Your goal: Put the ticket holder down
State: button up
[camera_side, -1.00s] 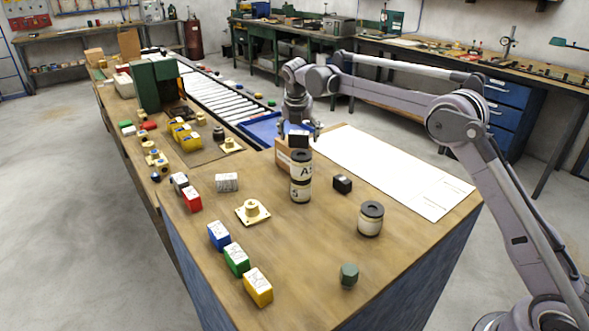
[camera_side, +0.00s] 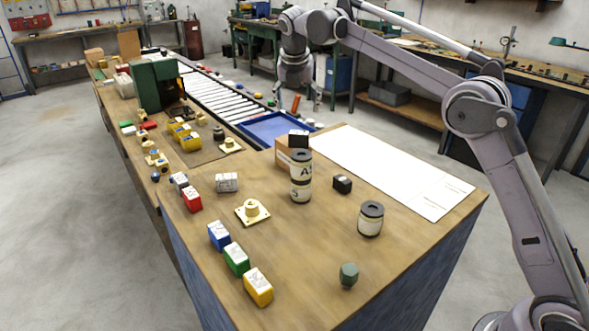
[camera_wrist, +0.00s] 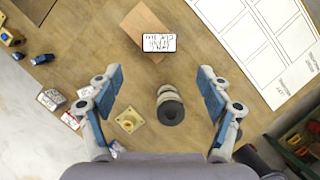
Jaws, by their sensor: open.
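The ticket holder (camera_side: 298,138), a small dark block, rests on top of a wooden block (camera_side: 283,154) behind the tall stacked tins. In the wrist view the ticket holder (camera_wrist: 160,43) shows a white ticket with handwriting, and lies on the tilted-looking wooden block (camera_wrist: 143,20). My gripper (camera_side: 305,100) is above and apart from it in the side view.
Two stacked tins (camera_side: 301,177) stand just in front of the wooden block. A single tin (camera_side: 370,219), a black block (camera_side: 342,184) and a brass flange (camera_side: 252,212) stand nearby. A white sheet (camera_side: 390,172) lies to the right. A blue tray (camera_side: 268,128) is behind.

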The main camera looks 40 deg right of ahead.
jog(key=s+a+r+m+t+y, duration=0.1)
jog(key=s+r+m+t+y, duration=0.1)
jog(key=s+m, duration=1.3)
jog(key=s+a+f+m+t, duration=0.1)
jog(key=s+f+m, duration=0.5)
jog(key=s, duration=0.4)
jog(key=s+f+m+y, duration=0.1)
jog(key=s+f+m, duration=0.4)
jog(key=s, duration=0.5)
notch_tip(320, 180, down, 2)
jog(key=shift+s+a+f+m+t, duration=0.15)
jog(key=shift+s+a+m+t, duration=0.05)
jog(key=shift+a+m+t, duration=0.2)
